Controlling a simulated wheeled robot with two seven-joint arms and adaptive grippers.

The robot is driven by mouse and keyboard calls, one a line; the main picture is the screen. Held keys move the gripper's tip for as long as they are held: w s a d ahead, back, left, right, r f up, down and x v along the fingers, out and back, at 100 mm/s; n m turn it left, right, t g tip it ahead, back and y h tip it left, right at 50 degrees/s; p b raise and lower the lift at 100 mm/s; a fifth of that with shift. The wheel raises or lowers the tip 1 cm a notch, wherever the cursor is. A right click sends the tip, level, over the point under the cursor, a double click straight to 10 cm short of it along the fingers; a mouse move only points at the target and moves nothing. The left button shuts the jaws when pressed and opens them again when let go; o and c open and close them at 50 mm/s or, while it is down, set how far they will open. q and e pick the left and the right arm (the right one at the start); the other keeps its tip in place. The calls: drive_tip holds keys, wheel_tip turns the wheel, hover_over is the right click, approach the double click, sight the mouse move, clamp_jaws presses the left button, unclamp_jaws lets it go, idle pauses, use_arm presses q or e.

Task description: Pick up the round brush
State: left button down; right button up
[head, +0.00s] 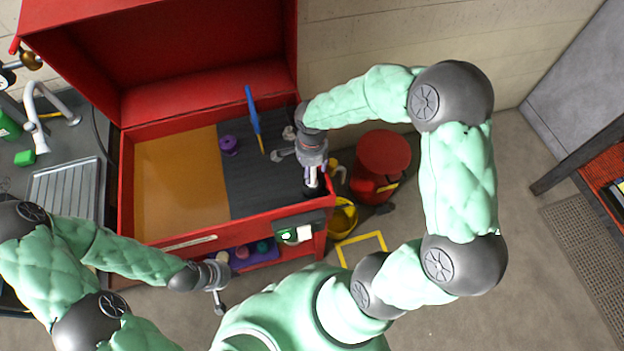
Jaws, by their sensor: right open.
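A slim brush with a blue handle and a yellowish tip (254,118) is at the dark ribbed mat in the red wash cabinet; its handle slants up toward the back. It is the only brush I can make out. My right gripper (300,168) is over the right part of the mat, to the right of the brush and apart from it. It is open; a small white and dark part shows below it, and I cannot tell whether that is a finger or an object. My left gripper (218,297) is in front of the cabinet, away from the brush; its jaw opening is unclear.
The red cabinet (127,195) has a raised lid and a tan left floor. A purple round part (229,145) lies on the dark mat (262,192), left of the brush. A red can (383,152) and a yellow bucket (342,218) stand on the floor to the right.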

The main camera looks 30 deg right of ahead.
drive_tip(key=shift+f, duration=0.45)
clamp_jaws()
drive_tip(key=shift+r, duration=0.15)
